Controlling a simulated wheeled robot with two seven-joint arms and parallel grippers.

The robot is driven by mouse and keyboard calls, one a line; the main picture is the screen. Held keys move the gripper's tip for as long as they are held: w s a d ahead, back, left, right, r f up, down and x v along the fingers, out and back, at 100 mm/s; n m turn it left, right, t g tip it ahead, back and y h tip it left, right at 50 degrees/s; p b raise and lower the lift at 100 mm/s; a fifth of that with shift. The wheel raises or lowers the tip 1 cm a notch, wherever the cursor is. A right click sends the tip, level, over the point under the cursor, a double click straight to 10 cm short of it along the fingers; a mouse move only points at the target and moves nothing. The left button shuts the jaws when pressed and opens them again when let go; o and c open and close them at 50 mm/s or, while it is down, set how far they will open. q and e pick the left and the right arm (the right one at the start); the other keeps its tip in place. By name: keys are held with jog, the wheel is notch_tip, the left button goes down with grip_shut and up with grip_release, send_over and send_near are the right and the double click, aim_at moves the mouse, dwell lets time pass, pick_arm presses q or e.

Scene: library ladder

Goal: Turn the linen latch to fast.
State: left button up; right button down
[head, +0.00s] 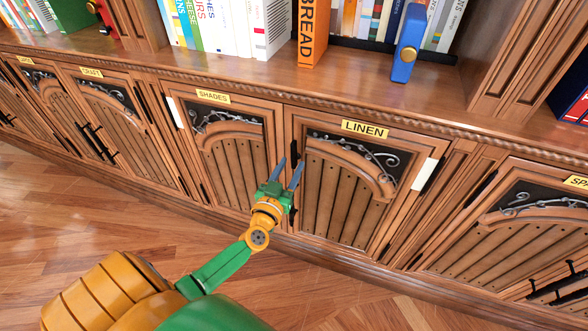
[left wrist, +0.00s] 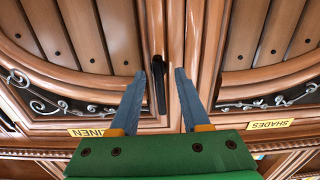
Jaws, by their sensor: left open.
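The linen door (head: 340,195) has a LINEN label (head: 365,128) at its top. A dark upright latch or handle (left wrist: 158,84) on its edge beside the shades door shows in the left wrist view. I cannot tell its setting. My left gripper (head: 286,172) is at this edge in the head view. It also shows in the left wrist view (left wrist: 162,85), open, with its two blue-grey fingers on either side of the dark piece, and nothing is clasped. In the head view the gripper partly hides the piece. My right gripper is not in view.
The shades door (head: 228,150) adjoins on the left. A pale strip (head: 424,174) is on the linen door's right edge. The wooden floor (head: 60,225) is clear.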

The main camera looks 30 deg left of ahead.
pick_arm(q)
jog(key=shift+w+a, duration=0.1)
jog(key=shift+w, duration=0.45)
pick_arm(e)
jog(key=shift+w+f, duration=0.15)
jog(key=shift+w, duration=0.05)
pick_arm(q)
jog(key=shift+c, duration=0.2)
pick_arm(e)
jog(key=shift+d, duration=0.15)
pick_arm(q)
grip_shut()
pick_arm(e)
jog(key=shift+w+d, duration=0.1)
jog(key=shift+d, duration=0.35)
